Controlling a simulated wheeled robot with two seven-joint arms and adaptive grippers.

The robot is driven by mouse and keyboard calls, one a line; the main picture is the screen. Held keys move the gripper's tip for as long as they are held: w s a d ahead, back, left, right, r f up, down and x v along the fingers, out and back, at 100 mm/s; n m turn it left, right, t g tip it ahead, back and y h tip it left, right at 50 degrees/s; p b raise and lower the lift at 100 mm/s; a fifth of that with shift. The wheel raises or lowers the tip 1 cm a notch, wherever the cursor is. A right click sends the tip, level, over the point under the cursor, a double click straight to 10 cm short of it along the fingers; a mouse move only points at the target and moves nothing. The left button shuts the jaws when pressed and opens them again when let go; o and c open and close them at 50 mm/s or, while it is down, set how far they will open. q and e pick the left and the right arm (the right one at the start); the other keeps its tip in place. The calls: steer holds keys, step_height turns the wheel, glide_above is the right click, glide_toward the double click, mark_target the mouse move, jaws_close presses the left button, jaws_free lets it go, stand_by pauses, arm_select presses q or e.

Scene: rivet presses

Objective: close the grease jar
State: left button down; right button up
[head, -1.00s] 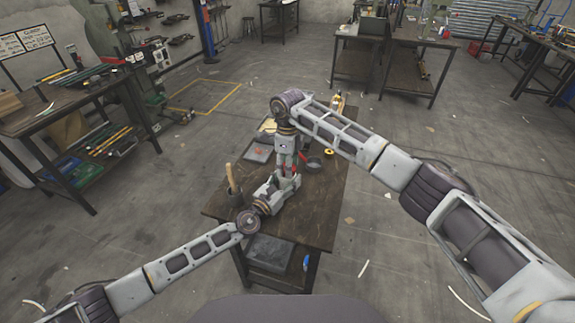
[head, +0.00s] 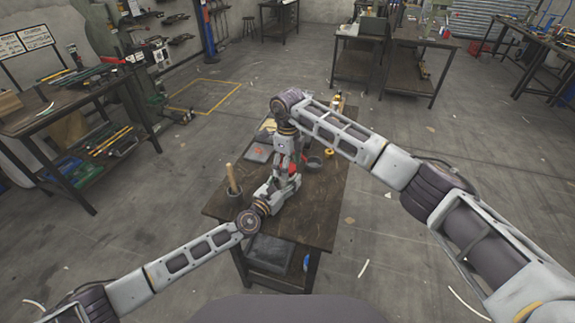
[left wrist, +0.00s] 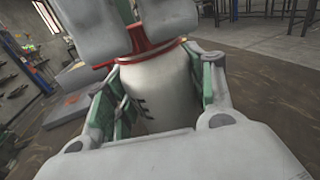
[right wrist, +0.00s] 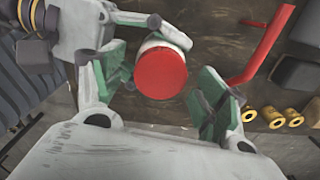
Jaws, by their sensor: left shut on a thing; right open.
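The grease jar (left wrist: 158,92) is a white jar with dark marking, standing between the fingers of my left gripper in the left wrist view. My left gripper (head: 290,187) is shut on it low over the table. The round red lid (right wrist: 160,73) is on the jar's mouth, seen from above in the right wrist view; I cannot tell how tightly it sits. My right gripper (right wrist: 165,88) is open above the jar, with its green-padded fingers either side of the lid and apart from it. In the head view my arms hide most of the jar.
The dark worktable (head: 310,215) carries a pot with a wooden handle (head: 230,178) at its left. The table's front right is clear.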

step_height(320, 180, up, 12)
stand_by(0.9)
arm_select(q)
steer(key=shift+c, duration=2.4)
jaws_free()
steer(key=shift+s+a, duration=0.15)
steer(key=shift+v, duration=5.8)
steer(key=shift+s+f, duration=0.1)
arm_select(e)
steer(key=shift+s+a, duration=0.1)
